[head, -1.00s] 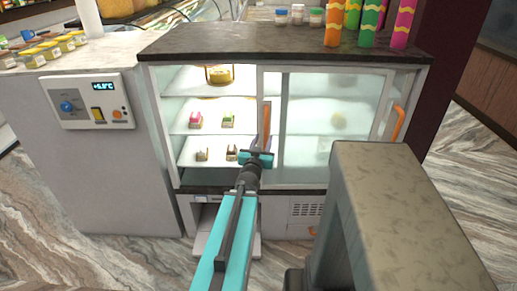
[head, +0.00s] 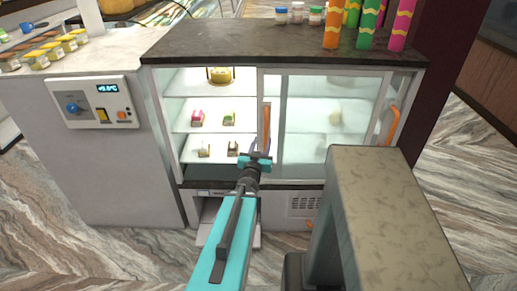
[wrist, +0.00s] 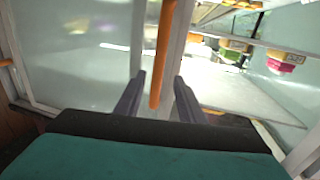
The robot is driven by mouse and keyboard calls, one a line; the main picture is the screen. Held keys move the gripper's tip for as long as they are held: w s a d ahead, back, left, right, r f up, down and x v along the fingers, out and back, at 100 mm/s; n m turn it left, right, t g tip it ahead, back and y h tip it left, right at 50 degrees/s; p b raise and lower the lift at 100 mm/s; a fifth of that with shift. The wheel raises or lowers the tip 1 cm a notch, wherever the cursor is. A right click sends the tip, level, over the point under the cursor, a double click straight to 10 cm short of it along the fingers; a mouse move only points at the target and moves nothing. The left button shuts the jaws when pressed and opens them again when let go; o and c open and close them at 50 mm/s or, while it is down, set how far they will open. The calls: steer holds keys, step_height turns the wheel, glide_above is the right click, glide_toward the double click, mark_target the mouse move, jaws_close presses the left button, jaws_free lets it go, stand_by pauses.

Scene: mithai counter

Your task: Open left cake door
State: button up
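The display case has sliding glass doors. The left cake door (head: 275,150) stands slid to the right, overlapping the right door, so the left half of the case is uncovered. Its upright orange handle (head: 267,122) is near the middle of the case; it also shows in the wrist view (wrist: 163,55). My gripper (wrist: 160,77) is open, one finger on each side of the handle's lower part, with gaps visible on both sides. In the head view my gripper (head: 266,155) is at the handle's lower end, its fingers partly hidden.
Cakes and sweets (head: 218,75) sit on the lit shelves at left. The right door's orange handle (head: 393,124) is at the far right. Jars and colourful tubes (head: 369,24) stand on the dark top (head: 220,42). A control panel (head: 98,101) is on the left cabinet. Marble floor (head: 110,255) lies in front.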

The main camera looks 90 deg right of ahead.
steer(key=shift+a+r+p, duration=0.1)
steer(key=shift+r+p, duration=0.1)
steer(key=shift+p, duration=0.1)
steer(key=shift+w+a+f+p, duration=0.15)
steer(key=shift+a+p, duration=0.75)
steer(key=shift+p, duration=0.5)
steer(key=shift+w+a+r+p, duration=0.1)
steer(key=shift+w+a+p, duration=0.1)
steer(key=shift+a+p, duration=0.95)
steer(key=shift+w+a+f+p, duration=0.15)
steer(key=shift+a+p, duration=0.55)
steer(key=shift+p, duration=0.9)
steer(key=shift+w, duration=0.15)
